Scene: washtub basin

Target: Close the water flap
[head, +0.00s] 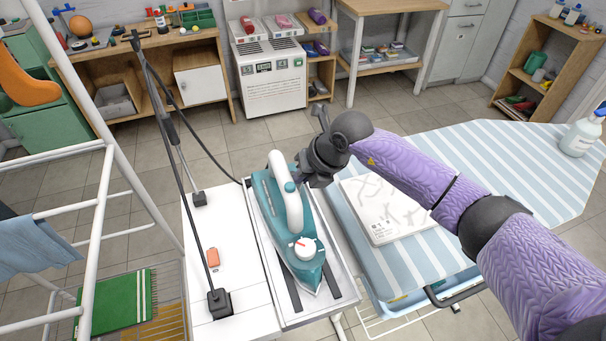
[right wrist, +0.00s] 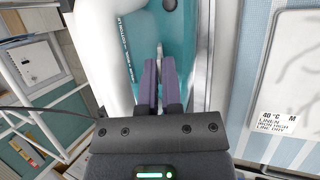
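A teal iron (head: 312,270) with a white handle (head: 291,210) lies on the board's metal rest, its pointed end toward the front. A white dial (head: 305,248) with a red mark sits on its top near the tip. I cannot clearly pick out the water flap in the head view. In the right wrist view a thin pale piece (right wrist: 160,50) stands against the teal body just beyond my fingertips; it may be the flap. My right gripper (right wrist: 160,62) is beside the handle, its purple fingers close together, with no held object clear. My left gripper is out of view.
A striped ironing surface (head: 375,250) with a folded, labelled white cloth (head: 385,210) lies right of the iron. A white drying rack (head: 100,210) stands at far left.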

